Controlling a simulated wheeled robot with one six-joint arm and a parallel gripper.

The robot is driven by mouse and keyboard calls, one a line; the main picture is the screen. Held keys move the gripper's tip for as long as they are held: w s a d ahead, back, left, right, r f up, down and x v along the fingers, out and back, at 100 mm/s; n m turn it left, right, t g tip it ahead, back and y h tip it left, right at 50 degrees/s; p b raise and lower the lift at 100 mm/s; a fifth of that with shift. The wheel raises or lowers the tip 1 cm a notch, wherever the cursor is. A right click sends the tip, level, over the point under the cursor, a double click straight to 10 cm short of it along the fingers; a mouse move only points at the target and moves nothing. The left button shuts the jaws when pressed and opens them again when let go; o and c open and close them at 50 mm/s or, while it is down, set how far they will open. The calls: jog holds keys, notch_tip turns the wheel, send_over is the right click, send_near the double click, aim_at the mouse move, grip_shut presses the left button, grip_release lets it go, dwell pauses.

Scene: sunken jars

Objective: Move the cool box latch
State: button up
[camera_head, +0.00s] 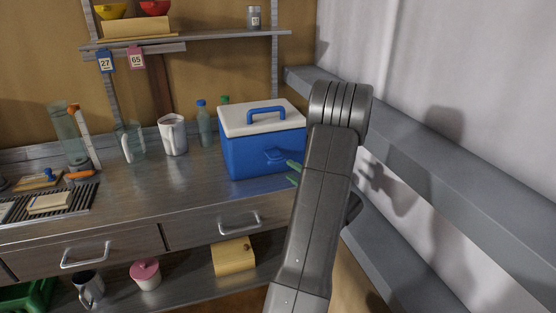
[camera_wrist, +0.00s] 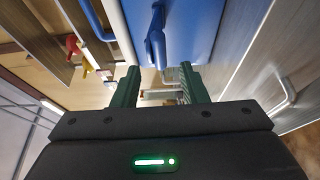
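The cool box (camera_head: 250,155) is blue with a white lid and a blue handle on top. It stands on the workbench's right end, and its lid looks shut. Its blue latch (camera_head: 276,155) is on the front face, and it also shows in the wrist view (camera_wrist: 156,38). My gripper (camera_head: 293,172) is in front of the cool box's lower right front, partly hidden by my arm. In the wrist view its two green fingers (camera_wrist: 158,78) are apart with nothing between them. The latch lies beyond the fingertips, roughly in line with the gap; I cannot tell if they touch.
A pitcher (camera_head: 173,135), a glass jug (camera_head: 131,142) and a bottle (camera_head: 204,124) stand left of the cool box. A drawer handle (camera_head: 240,222) sticks out below the bench front. A grey wall rail (camera_head: 440,190) runs along the right. The bench front middle is clear.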

aim_at(279, 163)
jog(key=p+x, duration=0.1)
jog(key=x, duration=0.7)
jog(key=shift+c, duration=0.2)
grip_shut()
